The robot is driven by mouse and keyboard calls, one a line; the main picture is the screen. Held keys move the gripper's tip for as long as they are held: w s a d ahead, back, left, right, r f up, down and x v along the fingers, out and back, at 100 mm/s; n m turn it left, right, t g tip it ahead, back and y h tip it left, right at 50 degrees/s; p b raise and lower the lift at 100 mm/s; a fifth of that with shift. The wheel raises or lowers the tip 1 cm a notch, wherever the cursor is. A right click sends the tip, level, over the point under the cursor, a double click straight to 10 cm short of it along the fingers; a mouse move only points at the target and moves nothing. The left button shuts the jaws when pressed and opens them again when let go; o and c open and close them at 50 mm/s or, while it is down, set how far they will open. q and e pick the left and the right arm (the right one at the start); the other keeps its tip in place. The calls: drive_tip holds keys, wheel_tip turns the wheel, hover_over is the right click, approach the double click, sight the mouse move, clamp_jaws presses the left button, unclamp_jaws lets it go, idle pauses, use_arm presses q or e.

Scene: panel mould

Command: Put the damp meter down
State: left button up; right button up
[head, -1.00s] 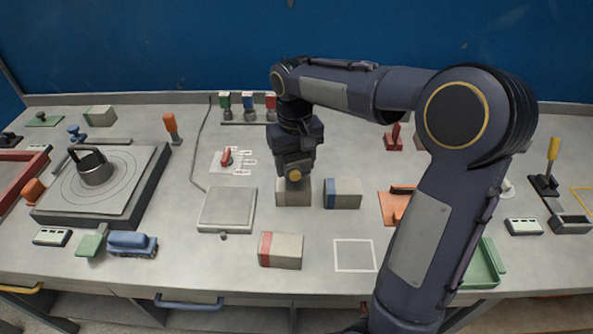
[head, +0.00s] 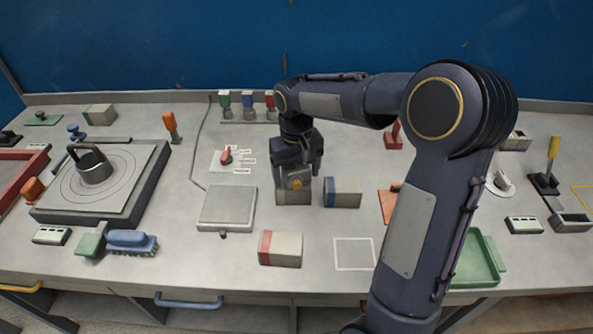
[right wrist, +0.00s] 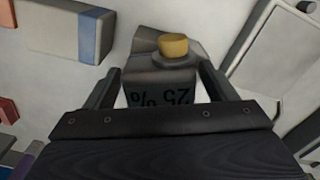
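The damp meter (head: 295,184) is a small dark grey box with a yellow knob. It also shows in the right wrist view (right wrist: 160,80), where its face reads 25 % upside down. My right gripper (right wrist: 158,68) has its fingers along both sides of the meter, close to its walls, and appears shut on it. In the head view the meter is right at a plain grey block (head: 292,199) and covers its upper part. I cannot tell whether they touch. My left gripper is not in view.
A block with a blue stripe (head: 342,194) stands just right of the meter. A grey flat-topped plate (head: 227,208) lies to its left. A block with a red stripe (head: 281,249) and an empty white square outline (head: 354,254) are nearer the front. A green tray (head: 478,262) is at right.

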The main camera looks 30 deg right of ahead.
sight(297, 166)
drive_tip(key=shift+r, duration=0.1)
drive_tip(key=shift+r, duration=0.25)
wheel_tip(297, 166, up, 10)
drive_tip(key=shift+r+p, duration=0.25)
drive_tip(key=shift+p, duration=0.25)
drive_tip(key=shift+r, duration=0.4)
drive_tip(key=s+a+f+t+y, duration=0.2)
drive_tip(key=s+a+f, duration=0.1)
drive_tip(key=s, duration=0.8)
drive_tip(key=s+a+f+t+y, duration=0.1)
drive_tip(key=s+a+f+t, duration=0.2)
drive_tip(key=s, duration=0.8)
drive_tip(key=shift+a+f+t+y, duration=0.3)
drive_tip(key=shift+a+f+y, duration=0.15)
drive_tip(key=shift+a, duration=0.2)
